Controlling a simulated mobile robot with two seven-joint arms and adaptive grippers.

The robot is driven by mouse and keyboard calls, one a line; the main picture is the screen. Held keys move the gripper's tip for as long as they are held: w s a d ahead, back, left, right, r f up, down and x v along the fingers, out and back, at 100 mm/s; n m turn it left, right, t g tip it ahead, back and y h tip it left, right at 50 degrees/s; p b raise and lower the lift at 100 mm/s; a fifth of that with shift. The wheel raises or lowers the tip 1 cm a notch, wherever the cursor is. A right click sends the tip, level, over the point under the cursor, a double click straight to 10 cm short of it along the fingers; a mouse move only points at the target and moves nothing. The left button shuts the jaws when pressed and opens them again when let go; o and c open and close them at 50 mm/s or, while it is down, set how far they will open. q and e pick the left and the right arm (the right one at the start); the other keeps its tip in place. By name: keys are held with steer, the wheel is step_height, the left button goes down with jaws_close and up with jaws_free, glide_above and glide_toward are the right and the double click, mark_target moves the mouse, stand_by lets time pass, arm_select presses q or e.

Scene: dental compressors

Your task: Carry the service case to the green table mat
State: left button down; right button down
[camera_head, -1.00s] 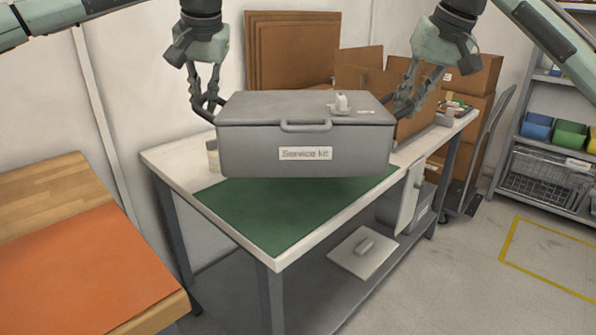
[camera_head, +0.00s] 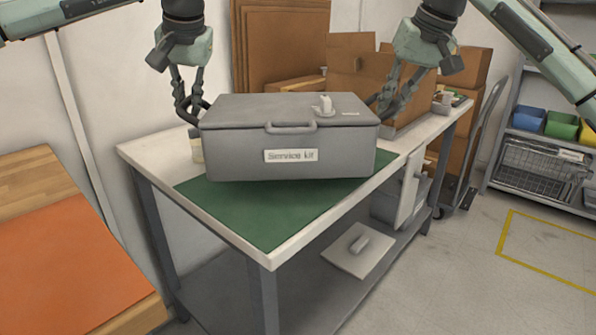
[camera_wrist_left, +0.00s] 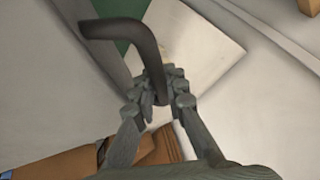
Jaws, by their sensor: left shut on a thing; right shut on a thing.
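The service case (camera_head: 235,160) is a grey lidded box with a "Service kit" label on its front. It is level, over the green table mat (camera_head: 270,218) on the white-topped workbench. I cannot tell whether its underside touches the mat. My left gripper (camera_head: 190,112) is shut on the dark handle at the case's left end; that handle (camera_wrist_left: 122,30) also shows in the left wrist view between the fingers. My right gripper (camera_head: 382,105) is shut at the right end of the case, where the handle is mostly hidden. A small white item (camera_head: 324,104) sits on the lid.
A pale container (camera_head: 196,148) stands behind the case's left end. Cardboard boxes (camera_head: 355,65) stand behind it on the right. A wooden table with an orange mat (camera_head: 60,250) is at the left. The bench's lower shelf (camera_head: 220,290) holds a pale panel.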

arm_select(q)
steer(key=shift+a, duration=0.1)
arm_select(e)
steer(key=shift+d+f, duration=0.1)
